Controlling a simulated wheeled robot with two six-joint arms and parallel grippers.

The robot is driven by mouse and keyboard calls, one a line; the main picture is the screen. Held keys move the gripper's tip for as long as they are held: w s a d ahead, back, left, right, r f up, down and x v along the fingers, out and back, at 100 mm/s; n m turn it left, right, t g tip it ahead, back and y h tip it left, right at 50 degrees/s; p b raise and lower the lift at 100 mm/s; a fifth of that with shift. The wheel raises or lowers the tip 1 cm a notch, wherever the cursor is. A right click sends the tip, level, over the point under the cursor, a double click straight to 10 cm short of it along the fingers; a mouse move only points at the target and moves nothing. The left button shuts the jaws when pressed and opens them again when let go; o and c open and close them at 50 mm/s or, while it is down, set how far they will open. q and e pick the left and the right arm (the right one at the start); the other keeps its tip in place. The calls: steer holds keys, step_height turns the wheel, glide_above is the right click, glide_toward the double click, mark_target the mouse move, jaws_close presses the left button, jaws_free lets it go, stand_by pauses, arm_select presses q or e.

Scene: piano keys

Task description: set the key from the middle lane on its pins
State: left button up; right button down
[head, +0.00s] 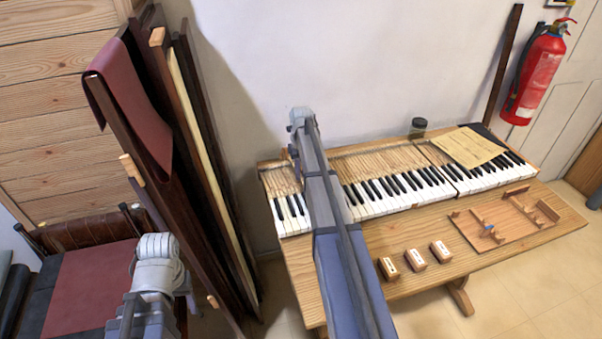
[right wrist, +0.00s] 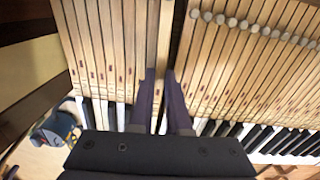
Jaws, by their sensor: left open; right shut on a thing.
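My right gripper (right wrist: 160,85) reaches down over the keyboard, its dark fingers shut on a pale wooden key (right wrist: 154,55). The key stands among the other key levers, beside a dark narrow gap. I cannot tell whether it sits on its pins, as the fingers and levers hide its underside. In the head view my right arm crosses the left part of the keyboard (head: 375,192). My left gripper (head: 130,312) is open at the lower left, away from the keyboard, its fingertips hard to make out. The wooden lane tray (head: 520,234) lies on the table at right.
Three small wooden blocks (head: 414,259) with pale labels stand at the table's front. A paper sheet (head: 467,147) and a dark jar (head: 418,127) lie at the keyboard's back right. Tall boards (head: 190,130) lean at the left.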

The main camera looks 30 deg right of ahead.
steer(key=shift+f+b, duration=0.35)
steer(key=shift+f, duration=0.05)
steer(key=c, duration=1.2)
jaws_free()
steer(key=shift+r, duration=0.1)
steer(key=shift+r+p, duration=1.05)
steer(key=shift+p, duration=0.1)
steer(key=o, duration=0.5)
steer(key=shift+o, duration=0.2)
